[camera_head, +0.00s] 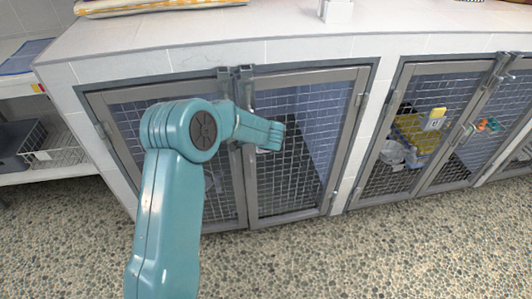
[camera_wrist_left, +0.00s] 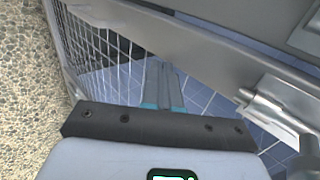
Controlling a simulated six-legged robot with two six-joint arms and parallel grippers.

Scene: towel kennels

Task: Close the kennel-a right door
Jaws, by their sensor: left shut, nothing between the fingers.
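The kennel-a right door (camera_head: 303,150) is a grey-framed wire mesh panel in the left kennel in the head view. It looks nearly in line with the kennel front; I cannot tell whether a small gap remains. The left door (camera_head: 125,120) stands beside it, partly hidden by my arm. My left gripper (camera_wrist_left: 163,72) is shut and empty in the wrist view, its fingers close to a grey frame bar (camera_wrist_left: 190,45) with blue tiles behind. In the head view my wrist hides the fingers. A metal latch (camera_wrist_left: 272,105) is right of them. My right gripper is not in view.
A second kennel (camera_head: 430,130) on the right holds a yellow towel and a bowl behind mesh. A white tiled counter (camera_head: 270,30) runs above the doors. A wire basket (camera_head: 55,145) sits on a shelf at the left. The pebbled floor (camera_head: 400,255) in front is clear.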

